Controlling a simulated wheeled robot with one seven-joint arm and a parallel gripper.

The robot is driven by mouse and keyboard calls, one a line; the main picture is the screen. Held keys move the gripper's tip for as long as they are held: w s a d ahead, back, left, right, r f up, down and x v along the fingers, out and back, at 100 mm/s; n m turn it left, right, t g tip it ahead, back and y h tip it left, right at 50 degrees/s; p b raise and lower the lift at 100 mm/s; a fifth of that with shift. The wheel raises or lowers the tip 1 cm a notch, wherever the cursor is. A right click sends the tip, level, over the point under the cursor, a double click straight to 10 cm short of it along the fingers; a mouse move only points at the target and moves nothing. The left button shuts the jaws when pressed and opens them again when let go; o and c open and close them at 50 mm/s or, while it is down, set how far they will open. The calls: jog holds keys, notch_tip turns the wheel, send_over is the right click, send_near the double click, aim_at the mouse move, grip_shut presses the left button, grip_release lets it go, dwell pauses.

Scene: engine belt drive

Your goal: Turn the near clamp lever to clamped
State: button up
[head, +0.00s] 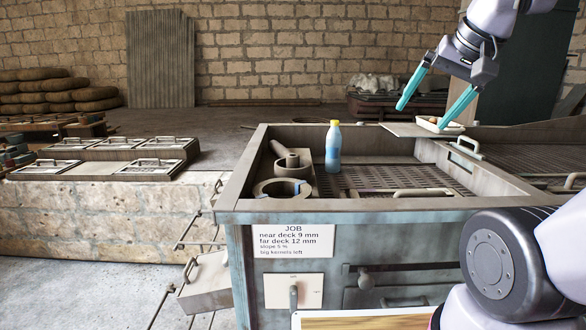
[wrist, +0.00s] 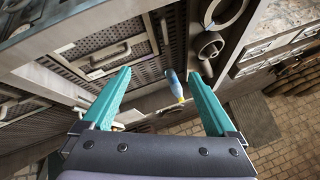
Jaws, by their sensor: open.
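I cannot tell which is the near clamp lever, and the plate's small marks are unreadable. My gripper (head: 424,114) is open and empty, high above the machine's back right, well away from both. In the wrist view my gripper (wrist: 158,77) has its teal fingers spread, with no lever plainly visible between them.
A blue bottle with a yellow cap (head: 333,147) stands in the machine's top beside grey ring parts (head: 283,190). Perforated decks have raised handles (head: 424,191). A white tray (head: 438,125) lies at the back right. A job label (head: 293,241) is on the front.

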jog(key=shift+d+f, duration=0.1)
jog(key=shift+f, duration=0.1)
jog(key=c, duration=0.4)
jog(key=w+f+n+g+h, duration=0.15)
jog(key=w+f+n, duration=0.4)
jog(key=n, duration=0.55)
jog(key=w+f+n+h, duration=0.2)
jog(key=w+f+n, duration=0.2)
jog(key=w+n, duration=0.45)
jog(key=w+a+f+n, duration=0.3)
jog(key=f+n, duration=0.3)
jog(key=w+a+f+n+y, duration=0.1)
jog(key=w+a+f+n, duration=0.1)
jog(key=w+f+n, duration=0.2)
jog(key=w+a+f+n+g, duration=0.1)
jog(key=w+a+f+n, duration=0.2)
jog(key=f+n, duration=0.7)
jog(key=shift+w+a+f+n, duration=0.15)
jog(key=shift+w+a+n, duration=0.1)
jog(key=shift+w+a, duration=0.1)
grip_shut()
